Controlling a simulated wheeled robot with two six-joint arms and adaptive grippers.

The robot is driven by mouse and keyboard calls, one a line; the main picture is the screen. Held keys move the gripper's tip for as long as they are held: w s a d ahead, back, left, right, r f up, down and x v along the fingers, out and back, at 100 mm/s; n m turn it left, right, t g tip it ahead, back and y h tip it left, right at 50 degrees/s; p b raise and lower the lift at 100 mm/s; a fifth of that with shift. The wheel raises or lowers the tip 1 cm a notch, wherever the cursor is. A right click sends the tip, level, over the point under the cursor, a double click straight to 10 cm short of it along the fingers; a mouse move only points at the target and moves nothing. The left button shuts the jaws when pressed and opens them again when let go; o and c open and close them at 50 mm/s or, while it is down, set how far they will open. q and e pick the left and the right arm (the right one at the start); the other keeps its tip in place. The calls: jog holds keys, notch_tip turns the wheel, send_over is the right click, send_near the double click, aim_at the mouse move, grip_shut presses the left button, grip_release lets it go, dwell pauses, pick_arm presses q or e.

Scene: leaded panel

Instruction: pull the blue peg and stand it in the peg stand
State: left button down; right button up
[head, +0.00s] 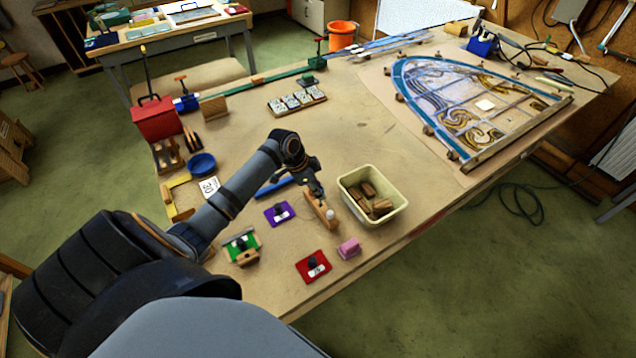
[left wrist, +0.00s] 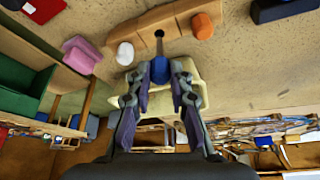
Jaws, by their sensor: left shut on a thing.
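The peg stand (head: 317,206) is a long wooden block on the workbench, left of a cream tub. In the left wrist view the stand (left wrist: 187,16) holds a white peg (left wrist: 125,53) at its left and an orange peg (left wrist: 203,26) at its right. My left gripper (head: 312,186) is over the stand. In the left wrist view it is shut on the blue peg (left wrist: 160,69), gripping its blue head between the fingertips. The peg's dark shaft (left wrist: 158,45) points at the middle of the stand. I cannot tell whether its tip is in a hole. My right gripper is not in view.
The cream tub (head: 396,210) with wooden blocks stands close right of the stand. A pink block (head: 348,248), red pad (head: 313,266), purple pad (head: 279,213) and blue bar (head: 271,187) lie nearby. The leaded panel (head: 470,105) lies farther right. The bench middle is clear.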

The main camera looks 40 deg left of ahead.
pick_arm(q)
jog(key=shift+f+b, duration=0.5)
jog(key=shift+f, duration=0.4)
jog(key=shift+f+b, duration=0.9)
jog(key=shift+f, duration=0.55)
jog(key=c, duration=1.1)
grip_release()
jog(key=shift+c, duration=0.2)
jog(key=v, duration=1.2)
